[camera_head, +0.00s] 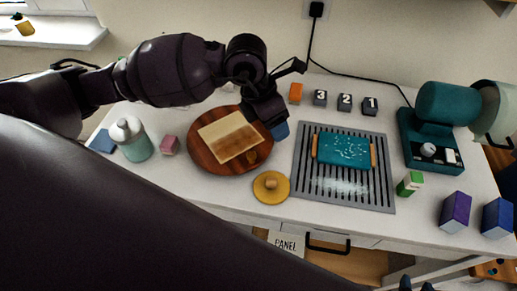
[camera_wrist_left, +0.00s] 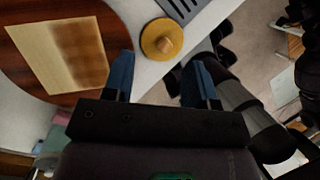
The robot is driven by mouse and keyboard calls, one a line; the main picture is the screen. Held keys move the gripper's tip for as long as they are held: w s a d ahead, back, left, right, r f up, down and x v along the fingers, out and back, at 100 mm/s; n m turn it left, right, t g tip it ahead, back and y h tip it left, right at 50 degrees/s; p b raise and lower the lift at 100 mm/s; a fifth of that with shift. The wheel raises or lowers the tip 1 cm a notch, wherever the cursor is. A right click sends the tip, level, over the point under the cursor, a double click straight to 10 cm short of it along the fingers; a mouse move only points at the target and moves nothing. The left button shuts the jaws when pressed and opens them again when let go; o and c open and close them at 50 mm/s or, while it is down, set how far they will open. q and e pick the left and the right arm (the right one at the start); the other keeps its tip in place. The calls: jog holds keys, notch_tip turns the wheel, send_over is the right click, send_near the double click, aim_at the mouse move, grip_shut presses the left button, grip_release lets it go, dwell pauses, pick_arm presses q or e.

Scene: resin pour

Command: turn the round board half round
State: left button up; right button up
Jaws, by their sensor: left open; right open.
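The round board (camera_head: 199,152) is a dark brown wooden disc lying on the white table, left of centre in the head view. A pale rectangular wooden panel (camera_head: 222,132) with a browner part lies on it, and a small brown spot or knob shows near its lower right. The board (camera_wrist_left: 113,28) and panel also show at upper left in the left wrist view. My left gripper (camera_head: 280,130) is over the board's right edge, its fingers (camera_wrist_left: 158,75) apart with nothing between them. The head view partly hides this gripper behind its wrist. My right gripper (camera_head: 416,285) is open at the bottom edge.
A yellow lid with a knob (camera_head: 271,188) lies in front of the board. A slatted grey rack (camera_head: 305,170) holding a teal slab (camera_head: 345,148) is to the right. A bottle (camera_head: 135,146) and a pink block (camera_head: 169,145) stand left. Numbered blocks (camera_head: 345,102) stand behind.

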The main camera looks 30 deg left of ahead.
aim_at(251, 154)
pick_arm(q)
jog(key=s+a+n+g+y, duration=0.1)
jog(key=s+a+n+y, duration=0.1)
jog(key=a+n+y, duration=0.3)
jog(key=shift+n+h, duration=0.7)
jog(key=shift+w+d+f+p, duration=0.1)
jog(key=shift+f+p, duration=0.3)
jog(key=shift+f, duration=5.45)
grip_shut()
